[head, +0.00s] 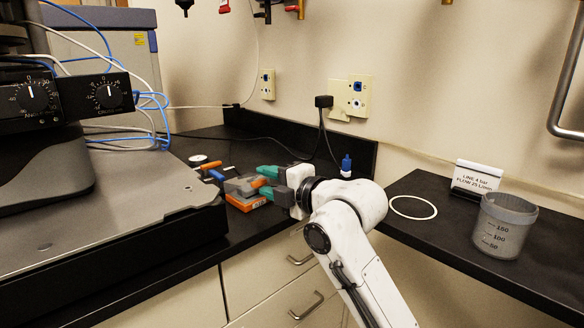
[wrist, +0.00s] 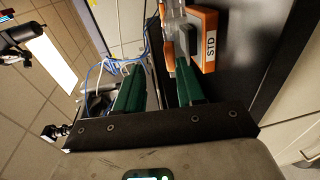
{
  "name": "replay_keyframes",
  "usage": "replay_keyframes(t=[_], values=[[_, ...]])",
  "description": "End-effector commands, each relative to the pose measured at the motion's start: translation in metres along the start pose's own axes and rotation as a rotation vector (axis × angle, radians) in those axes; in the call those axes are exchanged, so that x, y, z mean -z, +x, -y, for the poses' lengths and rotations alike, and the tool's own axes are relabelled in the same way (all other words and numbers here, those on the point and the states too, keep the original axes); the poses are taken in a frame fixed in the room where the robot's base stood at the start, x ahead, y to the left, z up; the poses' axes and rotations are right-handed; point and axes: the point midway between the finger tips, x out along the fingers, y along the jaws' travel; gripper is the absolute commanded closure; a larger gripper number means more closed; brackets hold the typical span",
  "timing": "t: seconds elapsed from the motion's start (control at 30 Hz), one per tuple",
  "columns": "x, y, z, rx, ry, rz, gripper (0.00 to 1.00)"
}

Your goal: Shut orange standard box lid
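The orange standard box (head: 247,203) sits on the black bench just left of my gripper. In the wrist view the box (wrist: 209,42) shows a white STD label and a grey block (wrist: 187,40) beside its orange wall. A pale, see-through panel (wrist: 172,18) by the box looks like its raised lid; its exact angle is unclear. My gripper (head: 266,182) has green fingers, set apart, pointing at the box. In the wrist view the gripper (wrist: 160,88) is open with a clear gap. A small orange part lies just beyond the fingertips; I cannot tell whether they touch it.
A large grey instrument plate (head: 110,215) fills the left. Orange- and blue-handled tools (head: 212,170) lie between it and the box. A blue-capped bottle (head: 346,166) stands behind my arm. A white ring (head: 413,208), sign (head: 478,176) and grey beaker (head: 503,228) are on the right bench.

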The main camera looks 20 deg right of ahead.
Motion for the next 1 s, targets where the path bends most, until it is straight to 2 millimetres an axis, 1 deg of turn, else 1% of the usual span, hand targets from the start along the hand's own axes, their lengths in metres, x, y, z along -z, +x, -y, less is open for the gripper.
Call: replay_keyframes(t=[0.03, 0.27, 0.4, 0.6, 0.8, 1.0], values=[[0.003, -0.009, -0.011, -0.004, -0.002, 0.001, 0.62], [0.015, -0.045, -0.046, -0.005, -0.001, 0.002, 0.62], [0.026, -0.074, -0.053, -0.004, 0.000, 0.001, 0.62], [0.039, -0.108, -0.064, -0.003, 0.000, 0.001, 0.62], [0.046, -0.126, -0.070, -0.001, 0.000, 0.001, 0.62], [0.048, -0.130, -0.071, -0.001, 0.001, 0.001, 0.62]])
